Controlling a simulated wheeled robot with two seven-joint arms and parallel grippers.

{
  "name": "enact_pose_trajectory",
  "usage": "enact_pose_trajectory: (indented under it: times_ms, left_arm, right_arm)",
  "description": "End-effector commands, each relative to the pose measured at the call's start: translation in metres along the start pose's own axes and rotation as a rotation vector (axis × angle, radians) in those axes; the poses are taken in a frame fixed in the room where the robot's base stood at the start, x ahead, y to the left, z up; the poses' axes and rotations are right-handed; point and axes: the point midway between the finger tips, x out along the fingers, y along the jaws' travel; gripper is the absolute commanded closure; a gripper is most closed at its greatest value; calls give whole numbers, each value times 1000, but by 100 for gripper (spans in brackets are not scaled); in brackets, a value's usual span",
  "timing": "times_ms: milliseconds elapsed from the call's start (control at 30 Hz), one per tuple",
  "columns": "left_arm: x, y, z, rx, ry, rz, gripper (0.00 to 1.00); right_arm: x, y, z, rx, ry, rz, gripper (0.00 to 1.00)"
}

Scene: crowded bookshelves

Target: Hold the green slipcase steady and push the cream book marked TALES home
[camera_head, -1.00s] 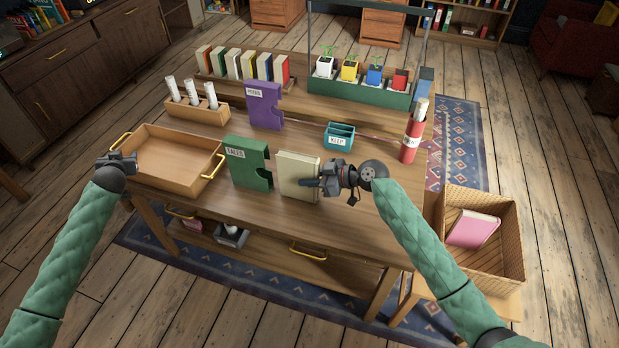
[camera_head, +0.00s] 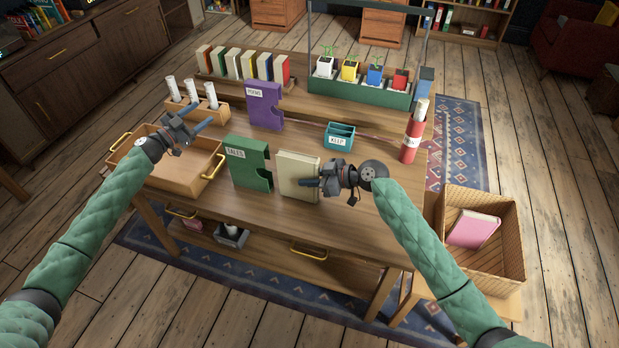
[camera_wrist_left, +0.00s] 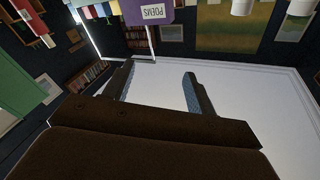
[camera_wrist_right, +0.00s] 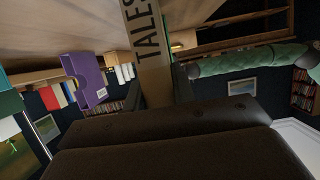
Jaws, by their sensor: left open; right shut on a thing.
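The green slipcase (camera_head: 249,165), labelled TALES, stands upright on the table with its notched open side facing right. The cream book (camera_head: 298,175) stands upright just right of it, with a gap between them. My right gripper (camera_head: 318,183) is shut on the cream book from its right side; the spine marked TALES (camera_wrist_right: 150,45) shows between the fingers in the right wrist view. My left gripper (camera_head: 202,133) is open and empty above the wooden tray, to the left of the slipcase and apart from it. In the left wrist view its two fingers (camera_wrist_left: 157,88) are spread with nothing between them.
The wooden tray (camera_head: 150,181) with brass handles is left of the slipcase. A purple POEMS slipcase (camera_head: 264,105) stands behind. A teal KEEP box (camera_head: 339,136) and a red cylinder (camera_head: 412,138) are at the right. Bare tabletop lies in front of the slipcase.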

Motion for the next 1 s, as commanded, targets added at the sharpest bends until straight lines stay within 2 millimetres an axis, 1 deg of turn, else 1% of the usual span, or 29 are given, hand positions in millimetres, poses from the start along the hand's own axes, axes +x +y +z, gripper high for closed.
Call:
enact_pose_trajectory:
  times_ms: [100,233,367,500,700,900,1000]
  left_arm:
    - [13,22,-1,12,20,155,44]
    - [19,47,2,15,22,336,44]
    - [19,70,8,10,3,518,44]
    - [11,92,16,-2,-42,717,44]
    - [-11,110,30,-36,-145,984,44]
    - [-34,114,40,-72,-247,1167,44]
    - [-40,114,41,-82,-279,1215,44]
  right_arm:
    - [0,0,-1,-1,1,0,100]
    - [0,0,-1,-1,1,0,100]
    - [0,0,-1,-1,1,0,100]
    - [0,0,-1,-1,1,0,100]
    - [0,0,-1,-1,1,0,100]
    - [0,0,-1,-1,1,0,100]
    - [0,0,-1,-1,1,0,100]
